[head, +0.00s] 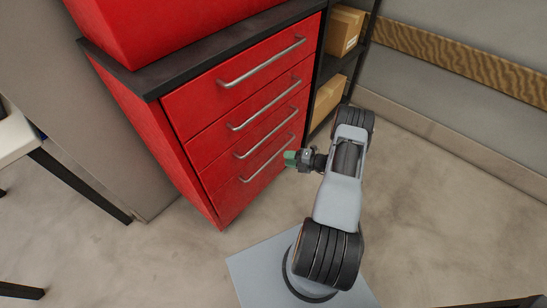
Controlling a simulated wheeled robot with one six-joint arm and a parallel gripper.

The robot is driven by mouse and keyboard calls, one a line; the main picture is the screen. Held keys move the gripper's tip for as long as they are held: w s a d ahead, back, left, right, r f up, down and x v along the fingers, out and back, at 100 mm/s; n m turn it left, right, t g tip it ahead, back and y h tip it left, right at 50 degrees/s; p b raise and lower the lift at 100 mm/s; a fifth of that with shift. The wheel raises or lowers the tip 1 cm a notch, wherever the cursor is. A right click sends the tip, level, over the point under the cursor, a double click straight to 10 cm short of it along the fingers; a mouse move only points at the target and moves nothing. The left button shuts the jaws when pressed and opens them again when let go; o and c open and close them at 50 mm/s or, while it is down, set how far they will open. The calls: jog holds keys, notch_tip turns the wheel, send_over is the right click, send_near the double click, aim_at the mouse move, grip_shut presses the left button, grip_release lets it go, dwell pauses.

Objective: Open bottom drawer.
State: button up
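The red cabinet (140,115) has a stack of several drawers, each with a long silver bar handle. The bottom drawer (240,198) looks shut, its face level with the cabinet front. Its handle (262,166) slants up to the right. My gripper (289,158), with green fingertips, is at the right end of this handle, in front of the drawer face. The fingertips are small and seen from above. I cannot tell whether they touch the handle or how far apart they are.
A dark shelf with cardboard boxes (343,32) stands right of the cabinet, against the grey wall. A white-topped table (15,135) is at the left.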

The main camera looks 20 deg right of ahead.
aim_at(273, 156)
jog(key=x, duration=0.7)
jog(key=shift+w+b, duration=0.1)
jog(key=shift+b, duration=0.25)
grip_shut()
